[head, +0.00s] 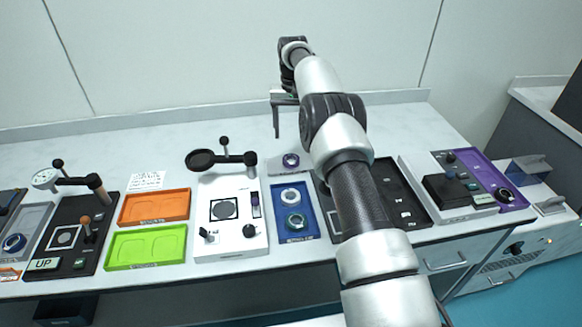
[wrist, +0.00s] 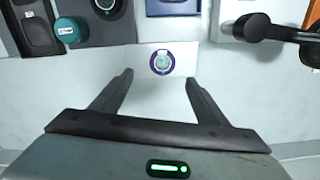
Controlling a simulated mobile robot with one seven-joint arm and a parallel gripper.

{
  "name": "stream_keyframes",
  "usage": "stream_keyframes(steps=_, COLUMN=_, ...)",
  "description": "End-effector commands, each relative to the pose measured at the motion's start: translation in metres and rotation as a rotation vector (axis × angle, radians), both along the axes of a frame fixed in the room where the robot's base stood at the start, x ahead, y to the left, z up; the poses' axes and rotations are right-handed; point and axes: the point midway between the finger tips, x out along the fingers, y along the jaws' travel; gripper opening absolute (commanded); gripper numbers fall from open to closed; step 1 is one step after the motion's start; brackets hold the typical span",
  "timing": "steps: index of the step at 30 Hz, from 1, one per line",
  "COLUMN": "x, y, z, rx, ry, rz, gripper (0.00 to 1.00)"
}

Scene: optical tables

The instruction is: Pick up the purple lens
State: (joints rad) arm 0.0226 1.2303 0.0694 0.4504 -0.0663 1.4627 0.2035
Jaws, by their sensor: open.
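The purple lens is a small purple ring with a clear centre. In the head view the purple lens (head: 291,160) lies on the table behind the blue tray, on a pale patch. In the wrist view the purple lens (wrist: 162,62) sits just beyond the fingertips, roughly centred between them. My gripper (wrist: 158,78) is open and empty, with the two dark fingers spread on either side of the lens's line. In the head view my gripper (head: 276,118) hangs behind the lens; part of it is hidden by my arm.
A blue tray (head: 308,234) holding rings is in front of the lens. A white station (head: 230,243) with a black swing arm (head: 232,158) stands to the left, its arm near the lens. Orange (head: 155,206) and green (head: 146,246) trays lie farther left. The table behind is clear.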

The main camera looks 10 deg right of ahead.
Motion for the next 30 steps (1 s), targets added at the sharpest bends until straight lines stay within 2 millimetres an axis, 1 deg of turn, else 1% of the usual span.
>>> stream_keyframes(steps=1, x=-0.001, y=0.0, z=-0.013, rx=0.001, ry=0.003, rz=0.0, gripper=0.68)
stream_keyframes(steps=4, x=-0.001, y=0.0, z=-0.03, rx=0.0, ry=0.002, rz=0.0, gripper=0.68)
stream_keyframes(steps=7, x=0.0, y=0.0, z=-0.041, rx=0.001, ry=0.001, rz=0.0, gripper=0.68)
stream_keyframes(steps=11, x=0.0, y=0.0, z=-0.048, rx=0.001, ry=0.0, rz=0.0, gripper=0.68)
stream_keyframes(steps=14, x=-0.001, y=0.002, z=-0.057, rx=0.001, ry=0.001, rz=0.0, gripper=0.68)
stream_keyframes(steps=18, x=-0.003, y=0.006, z=-0.079, rx=0.002, ry=0.003, rz=0.0, gripper=0.68)
stream_keyframes(steps=21, x=-0.003, y=0.006, z=-0.092, rx=0.0, ry=0.0, rz=0.0, gripper=0.68)
stream_keyframes(steps=24, x=-0.003, y=0.006, z=-0.098, rx=0.0, ry=0.0, rz=0.0, gripper=0.68)
stream_keyframes(steps=30, x=-0.003, y=0.006, z=-0.099, rx=0.0, ry=-0.001, rz=0.0, gripper=0.68)
